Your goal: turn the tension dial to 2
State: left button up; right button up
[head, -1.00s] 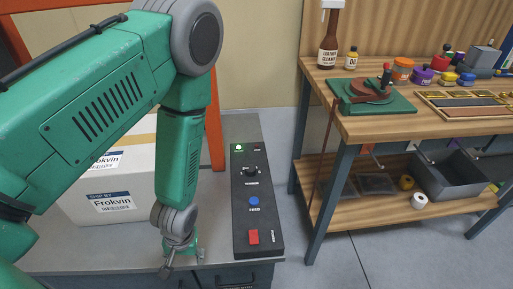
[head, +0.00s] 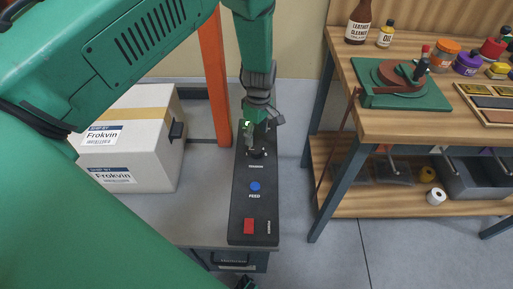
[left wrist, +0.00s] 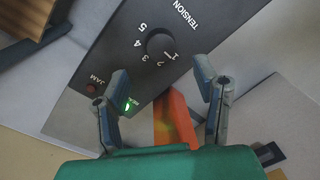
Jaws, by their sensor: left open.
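The tension dial (left wrist: 160,44) is a round black knob on a black control panel (head: 236,213), with the numbers 1 to 5 printed around it. Its pointer is hard to make out and seems to lie near the 1. My right gripper is not in view.
The panel also has a blue feed button (head: 255,187), a red switch (head: 249,226), a lit green light (left wrist: 128,107) and a dark red jam light (left wrist: 91,88). A white carton (head: 150,150) stands left, near an orange post (head: 215,80). A wooden workbench (head: 430,120) stands right.

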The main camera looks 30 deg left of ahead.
aim_at(256, 149)
pick_arm(q)
jog(key=f, duration=0.5)
jog(key=shift+s+d+f, duration=0.15)
jog(key=shift+d+f, duration=0.05)
jog(key=shift+f, duration=0.2)
jog(key=shift+a+f, duration=0.15)
jog(key=shift+f, duration=0.4)
jog(key=c, duration=1.1)
